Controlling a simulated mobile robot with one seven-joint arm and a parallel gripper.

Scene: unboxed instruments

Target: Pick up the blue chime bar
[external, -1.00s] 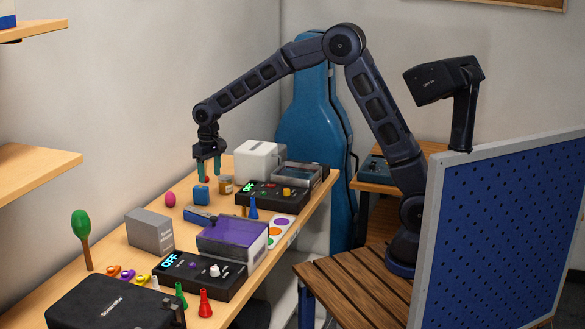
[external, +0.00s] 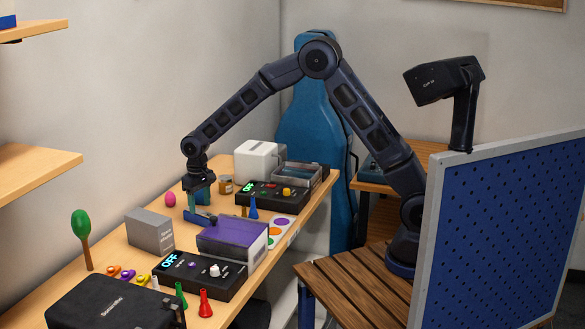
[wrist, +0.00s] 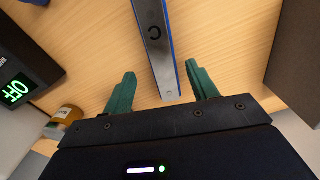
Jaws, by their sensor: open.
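The blue chime bar (external: 197,216) lies on the table between the grey box and the purple-lidded case. In the wrist view the chime bar (wrist: 158,45) has a grey top marked "C" and blue sides, and its near end lies between the two green fingers. My gripper (wrist: 162,85) is open, with one finger to each side of the bar and a gap on both sides. In the external view my gripper (external: 198,205) points down at the bar. Whether the fingertips reach the table is unclear.
A grey box (external: 150,232) stands left of the bar and a purple-lidded case (external: 232,238) right of it. A black device with a green display (external: 272,195), a blue cone (external: 253,209) and a pink egg (external: 170,199) are nearby. A small jar (external: 225,184) stands behind.

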